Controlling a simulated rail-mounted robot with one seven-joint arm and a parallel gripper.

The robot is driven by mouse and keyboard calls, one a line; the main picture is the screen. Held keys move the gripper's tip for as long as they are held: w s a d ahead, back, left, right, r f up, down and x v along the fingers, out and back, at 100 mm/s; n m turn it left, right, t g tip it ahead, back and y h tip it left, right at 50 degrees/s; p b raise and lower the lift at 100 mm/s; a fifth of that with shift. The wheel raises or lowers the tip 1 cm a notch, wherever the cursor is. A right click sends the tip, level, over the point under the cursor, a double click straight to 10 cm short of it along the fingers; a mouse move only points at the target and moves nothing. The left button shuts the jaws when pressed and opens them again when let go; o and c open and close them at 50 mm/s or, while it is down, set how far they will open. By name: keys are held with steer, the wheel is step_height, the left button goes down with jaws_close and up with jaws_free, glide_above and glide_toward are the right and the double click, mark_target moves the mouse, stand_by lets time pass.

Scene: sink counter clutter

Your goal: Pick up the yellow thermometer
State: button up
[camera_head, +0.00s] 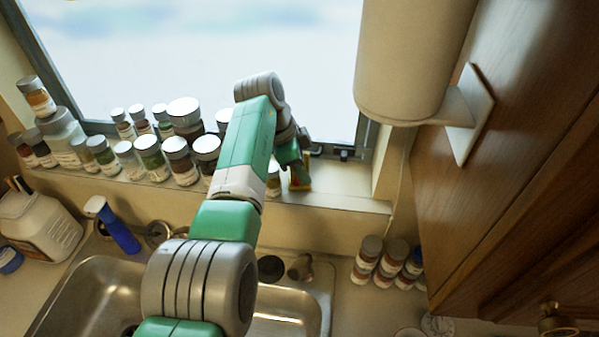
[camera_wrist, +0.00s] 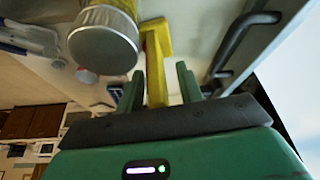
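The yellow thermometer (camera_wrist: 155,62) shows in the wrist view as a long yellow piece with a wider end at the top. It lies between the two fingers of my gripper (camera_wrist: 160,80), which are apart. A gap shows on its right side; on its left it is close to the finger, and I cannot tell if they touch. In the head view my gripper (camera_head: 295,160) is at the right part of the window sill, with a small yellow and red patch (camera_head: 301,184) just below it. My arm hides part of the sill.
A jar with a grey lid (camera_wrist: 103,48) stands close to the left finger. Several jars (camera_head: 150,155) crowd the sill left of my arm. A dark window handle (camera_wrist: 235,40) is on the right. The sink (camera_head: 95,295) and several bottles (camera_head: 385,262) are below.

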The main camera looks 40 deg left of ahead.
jaws_close()
steer(key=shift+r, duration=0.15)
step_height(320, 180, up, 9)
steer(key=shift+r+b, duration=0.15)
steer(key=shift+b, duration=0.5)
step_height(320, 180, up, 8)
steer(key=p, duration=0.6)
steer(key=shift+r, duration=0.25)
